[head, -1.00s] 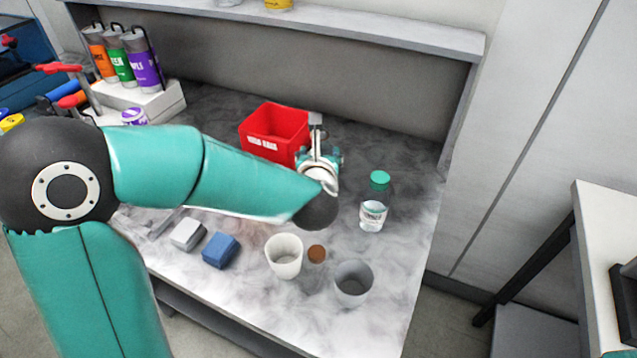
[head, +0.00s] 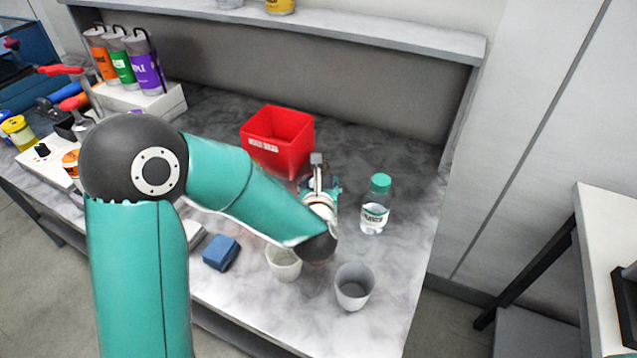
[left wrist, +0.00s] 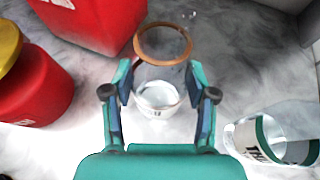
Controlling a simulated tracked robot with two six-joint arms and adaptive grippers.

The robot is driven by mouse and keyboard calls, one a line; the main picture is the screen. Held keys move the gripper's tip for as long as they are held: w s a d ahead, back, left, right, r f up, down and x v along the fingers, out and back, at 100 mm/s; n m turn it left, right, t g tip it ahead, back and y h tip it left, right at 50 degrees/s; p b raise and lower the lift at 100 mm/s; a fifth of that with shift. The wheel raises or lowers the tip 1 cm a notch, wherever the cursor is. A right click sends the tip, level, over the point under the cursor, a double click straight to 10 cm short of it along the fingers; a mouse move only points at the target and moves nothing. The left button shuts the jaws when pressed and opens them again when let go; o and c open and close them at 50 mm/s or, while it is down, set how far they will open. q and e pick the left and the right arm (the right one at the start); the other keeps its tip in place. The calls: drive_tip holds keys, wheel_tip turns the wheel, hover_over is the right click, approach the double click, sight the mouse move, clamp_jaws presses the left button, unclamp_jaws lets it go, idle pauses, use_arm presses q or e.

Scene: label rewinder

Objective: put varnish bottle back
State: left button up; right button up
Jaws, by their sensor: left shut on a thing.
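In the left wrist view, a clear round bottle with a brown ring-shaped top (left wrist: 163,43) and a white label (left wrist: 157,98) sits between the fingers of my left gripper (left wrist: 160,97), which is shut on it. It seems to be the varnish bottle, though its label cannot be read. In the head view my left gripper (head: 320,188) is in front of the red bin, and the held bottle is mostly hidden by the hand. I cannot tell whether it touches the table. My right gripper is not in view.
A clear bottle with a green cap (head: 375,205) stands close to the right of the hand. A red bin (head: 277,141) is behind. A white cup (head: 284,264), a grey cup (head: 353,286) and a blue block (head: 221,252) are in front. A red can (left wrist: 30,88) shows at left.

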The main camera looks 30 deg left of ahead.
use_arm(q)
drive_tip(key=shift+f, duration=0.15)
drive_tip(key=o, duration=1.3)
drive_tip(key=shift+c, duration=0.2)
drive_tip(key=shift+r, duration=0.2)
drive_tip(key=b+v, duration=0.2)
drive_tip(key=v, duration=1)
drive_tip(key=shift+d+f, duration=0.1)
